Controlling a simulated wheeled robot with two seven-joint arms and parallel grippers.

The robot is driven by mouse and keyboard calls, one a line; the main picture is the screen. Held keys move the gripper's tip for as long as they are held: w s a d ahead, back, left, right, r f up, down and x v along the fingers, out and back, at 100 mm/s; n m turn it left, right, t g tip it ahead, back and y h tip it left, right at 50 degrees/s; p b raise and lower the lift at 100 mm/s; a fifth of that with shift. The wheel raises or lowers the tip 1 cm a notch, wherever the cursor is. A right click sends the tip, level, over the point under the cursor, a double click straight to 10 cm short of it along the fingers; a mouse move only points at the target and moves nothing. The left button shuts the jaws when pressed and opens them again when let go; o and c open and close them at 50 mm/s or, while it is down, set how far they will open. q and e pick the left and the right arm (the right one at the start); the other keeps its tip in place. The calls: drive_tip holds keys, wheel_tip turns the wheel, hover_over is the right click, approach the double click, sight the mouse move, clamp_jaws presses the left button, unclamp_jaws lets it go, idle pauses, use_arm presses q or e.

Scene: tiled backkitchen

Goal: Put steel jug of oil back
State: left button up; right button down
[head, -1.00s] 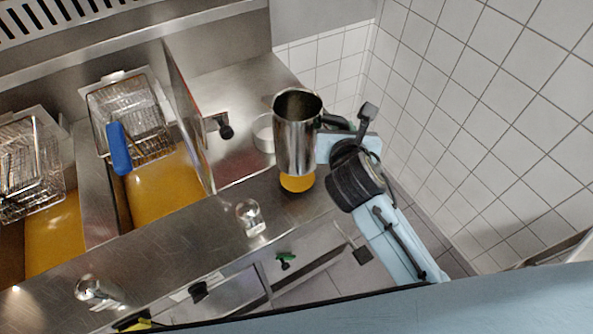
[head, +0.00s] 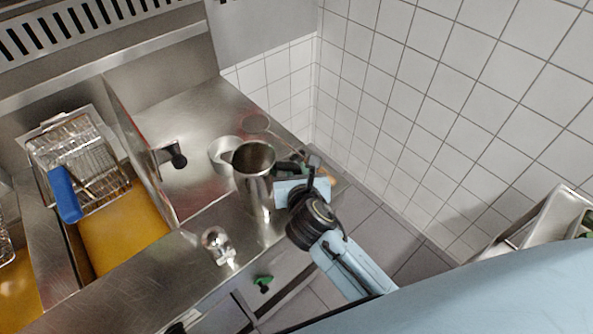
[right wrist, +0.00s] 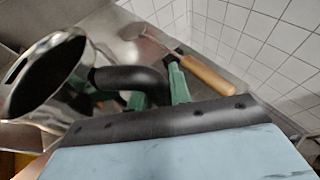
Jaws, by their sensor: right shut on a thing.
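The steel jug (head: 254,190) is a tall shiny cylinder with a dark open mouth and a black handle. It is near upright over the steel counter at the right end. I cannot tell whether its base touches the counter. My right gripper (head: 292,172) is on the jug's right side, shut on its handle. In the right wrist view the jug (right wrist: 40,75) is at the left, and the black handle (right wrist: 130,78) reaches my green fingertips (right wrist: 160,92). Oil inside the jug cannot be seen. My left gripper is not in view.
A strainer (head: 256,123) with a wooden handle (right wrist: 205,74) lies beyond. Fryer baskets (head: 80,165) and yellow oil (head: 125,230) are at left. A tiled wall (head: 430,110) bounds the right. A tap-like knob (head: 218,243) is at the front.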

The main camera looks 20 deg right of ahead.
drive_tip(key=shift+r, duration=0.1)
drive_tip(key=c, duration=1.7)
unclamp_jaws()
drive_tip(key=shift+f, duration=0.2)
drive_tip(key=shift+c, duration=0.2)
drive_tip(key=o, duration=0.5)
drive_tip(key=shift+c, duration=0.2)
drive_tip(key=shift+r, duration=0.25)
drive_tip(key=v, duration=1.2)
drive_tip(key=shift+p, duration=0.3)
drive_tip(key=shift+f, duration=0.1)
